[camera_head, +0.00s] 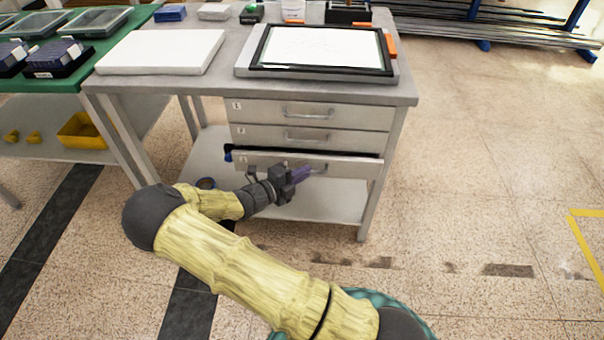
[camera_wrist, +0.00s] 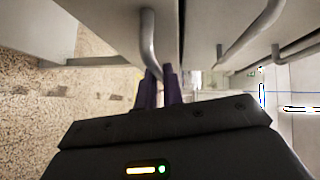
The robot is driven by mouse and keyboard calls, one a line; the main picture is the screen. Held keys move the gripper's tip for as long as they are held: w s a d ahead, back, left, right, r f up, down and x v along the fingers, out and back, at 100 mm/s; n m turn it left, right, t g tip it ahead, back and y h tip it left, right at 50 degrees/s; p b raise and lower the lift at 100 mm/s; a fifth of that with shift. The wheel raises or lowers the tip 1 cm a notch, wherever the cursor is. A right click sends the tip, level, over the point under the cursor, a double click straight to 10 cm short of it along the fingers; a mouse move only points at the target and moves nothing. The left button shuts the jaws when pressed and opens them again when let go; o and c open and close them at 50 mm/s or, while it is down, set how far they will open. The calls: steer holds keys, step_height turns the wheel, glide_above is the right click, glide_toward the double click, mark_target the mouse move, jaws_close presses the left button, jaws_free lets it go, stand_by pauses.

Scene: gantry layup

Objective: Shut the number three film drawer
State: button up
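The number three drawer (camera_head: 350,165) is the lowest of three grey drawers under the bench. It stands slightly open, with a dark gap along its top edge. Its curved metal handle (camera_wrist: 149,42) shows in the wrist view. My gripper (camera_head: 307,170) is at this handle, reaching in from the left in the head view. In the wrist view, the purple fingers (camera_wrist: 160,80) are close together with the handle's bar running in between them, so they look shut on it. The exact contact is partly hidden.
The upper drawer (camera_head: 260,108) and middle drawer (camera_head: 260,132) are shut. On the grey bench are a framed light panel (camera_head: 320,48) and a white slab (camera_head: 160,50). A green table (camera_head: 100,50) stands left. Floor to the right is clear.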

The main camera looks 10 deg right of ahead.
mark_target(305, 163)
jaws_close()
steer(key=shift+w+d+r+p, duration=0.15)
steer(key=shift+w+r+p, duration=0.05)
steer(key=shift+w+p, duration=0.35)
steer(key=shift+w+d+f+p, duration=0.15)
steer(key=shift+w+p, duration=0.15)
steer(key=shift+w, duration=0.3)
steer(key=shift+w+d+r+p, duration=0.15)
steer(key=shift+w+p, duration=0.15)
steer(key=shift+w, duration=0.3)
steer(key=shift+f, duration=0.1)
steer(key=o, duration=0.6)
jaws_free()
steer(key=shift+w+f, duration=0.1)
steer(key=p+v, duration=0.3)
steer(key=v, duration=1.4)
steer(key=shift+a+p, duration=0.2)
steer(key=shift+p, duration=0.15)
